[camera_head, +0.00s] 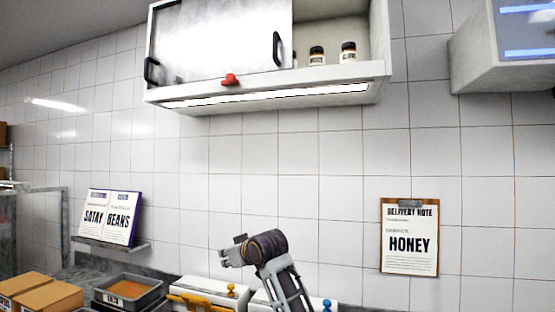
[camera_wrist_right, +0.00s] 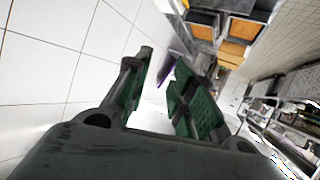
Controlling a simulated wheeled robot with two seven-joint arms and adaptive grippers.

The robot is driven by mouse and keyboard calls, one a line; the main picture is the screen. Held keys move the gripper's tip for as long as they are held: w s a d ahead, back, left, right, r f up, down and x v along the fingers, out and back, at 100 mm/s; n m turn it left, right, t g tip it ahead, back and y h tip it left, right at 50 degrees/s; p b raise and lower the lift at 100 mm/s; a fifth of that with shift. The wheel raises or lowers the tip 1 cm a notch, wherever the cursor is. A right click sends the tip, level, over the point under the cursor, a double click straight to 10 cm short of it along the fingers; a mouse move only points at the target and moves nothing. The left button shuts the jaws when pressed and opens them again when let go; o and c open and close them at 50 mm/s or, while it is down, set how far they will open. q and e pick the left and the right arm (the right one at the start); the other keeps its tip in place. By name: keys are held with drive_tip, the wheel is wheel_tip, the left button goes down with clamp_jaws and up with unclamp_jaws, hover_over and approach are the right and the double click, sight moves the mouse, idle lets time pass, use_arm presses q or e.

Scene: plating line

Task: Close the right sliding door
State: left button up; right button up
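A white wall cabinet (camera_head: 378,40) hangs at the top of the head view. Its metallic sliding door panel (camera_head: 215,40) covers the left part; the right part is open. One black handle (camera_head: 277,49) is at the panel's right edge and another (camera_head: 151,70) at the far left. The two doors appear to overlap on the left; I cannot tell their edges apart. My right gripper (camera_head: 229,255) is well below the cabinet, pointing left and touching nothing visible. In the right wrist view its green-padded fingers (camera_wrist_right: 163,92) are apart and empty. My left gripper is not in view.
Jars (camera_head: 348,53) stand in the cabinet's open part. A red knob (camera_head: 230,79) sits at its lower ledge. Another wall unit (camera_head: 500,50) hangs at right. A clipboard (camera_head: 409,238) and sign stand (camera_head: 108,218) flank clear tiled wall. Bins (camera_head: 127,290) and boxes are below.

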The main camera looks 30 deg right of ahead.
drive_tip(key=s+d+r+t, duration=0.1)
drive_tip(key=d+r+t, duration=0.15)
drive_tip(key=r, duration=1.35)
drive_tip(key=s+d+r+t, duration=0.2)
drive_tip(key=d+r, duration=0.2)
drive_tip(key=r, duration=1.3)
drive_tip(key=s+d+r+t, duration=0.1)
drive_tip(key=s+d+r, duration=0.1)
drive_tip(key=s+r, duration=0.4)
drive_tip(key=s+d+r+t+y, duration=0.1)
drive_tip(key=s+r, duration=0.5)
drive_tip(key=r, duration=0.6)
drive_tip(key=s+d+r+m+t, duration=0.1)
drive_tip(key=s+d+r+t, duration=0.1)
drive_tip(key=s+r, duration=0.4)
wheel_tip(320, 180, up, 4)
drive_tip(key=shift+s+d+f+y, duration=0.2)
drive_tip(key=shift+d+y, duration=0.2)
drive_tip(key=shift+d, duration=0.4)
drive_tip(key=shift+w, duration=0.2)
drive_tip(key=p+x, duration=0.6)
drive_tip(key=x, duration=0.7)
drive_tip(key=shift+w+r, duration=0.2)
drive_tip(key=shift+r, duration=0.2)
drive_tip(key=shift+c, duration=0.3)
clamp_jaws()
